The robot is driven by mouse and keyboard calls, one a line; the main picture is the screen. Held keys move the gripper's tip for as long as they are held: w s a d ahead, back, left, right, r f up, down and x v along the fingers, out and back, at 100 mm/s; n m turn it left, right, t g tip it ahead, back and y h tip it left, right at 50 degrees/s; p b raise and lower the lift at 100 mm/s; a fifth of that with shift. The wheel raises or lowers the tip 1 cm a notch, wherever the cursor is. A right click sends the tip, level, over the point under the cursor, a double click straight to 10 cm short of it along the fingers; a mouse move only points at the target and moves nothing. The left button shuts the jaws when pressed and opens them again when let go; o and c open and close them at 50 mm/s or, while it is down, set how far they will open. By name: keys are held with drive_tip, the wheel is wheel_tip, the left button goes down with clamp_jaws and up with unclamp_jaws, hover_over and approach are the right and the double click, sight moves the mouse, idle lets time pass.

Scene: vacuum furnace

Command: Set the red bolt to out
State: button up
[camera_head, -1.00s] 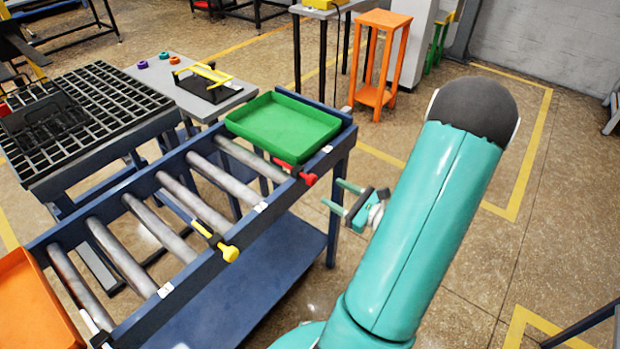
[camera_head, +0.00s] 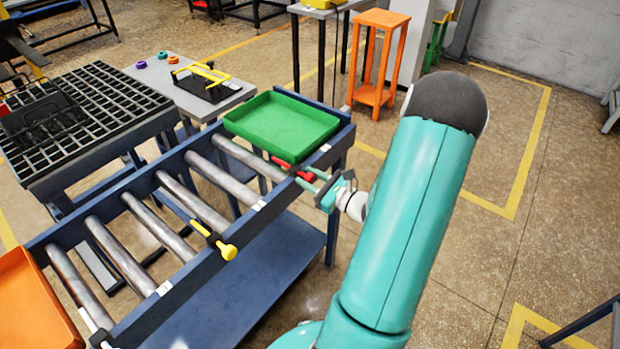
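The red bolt (camera_head: 305,176) sits on the near rail of the blue roller table, at its right end, beside the green tray. Its red bar reaches inward from the rail, and its red knob is on the outer side. My gripper (camera_head: 305,179) is at the knob, coming from the right. Its two teal fingers are apart, one on the far side of the knob and one on the near side. I cannot tell whether they touch it.
The green tray (camera_head: 282,125) lies on the rollers' right end, an orange tray (camera_head: 35,305) at the left end. A yellow bolt (camera_head: 228,251) sits mid-rail. An orange stand (camera_head: 379,62) is behind.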

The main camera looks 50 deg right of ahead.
clamp_jaws()
drive_tip(key=s, duration=0.7)
drive_tip(key=shift+s+d, duration=0.2)
drive_tip(key=shift+d, duration=0.15)
drive_tip(key=shift+o, duration=1.9)
unclamp_jaws()
drive_tip(key=o, duration=0.3)
drive_tip(key=shift+s, duration=0.2)
drive_tip(key=shift+o, duration=0.2)
drive_tip(key=s+d, duration=0.1)
drive_tip(key=s, duration=1.2)
drive_tip(key=shift+s, duration=0.2)
drive_tip(key=shift+w, duration=0.1)
